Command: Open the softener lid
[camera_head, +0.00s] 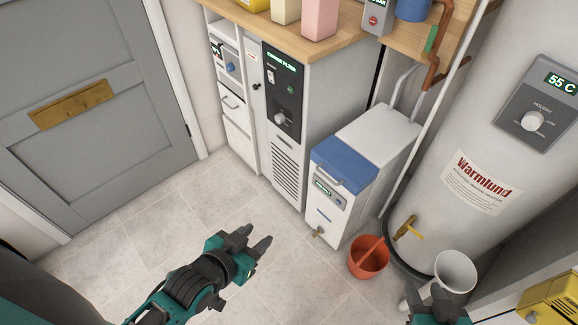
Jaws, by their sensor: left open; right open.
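The softener (334,213) is a low white unit on the floor with a small display on its front. Its blue lid (346,160) lies flat and closed over the front part of its top, with a light handle bar along the front edge. My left gripper (257,238) is open and empty over the floor, to the left of and apart from the softener.
A tall cabinet (290,110) with a dial stands left of the softener, under a wooden counter (345,45). A red bucket (368,260) stands in front right. The left floor (150,230) is clear.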

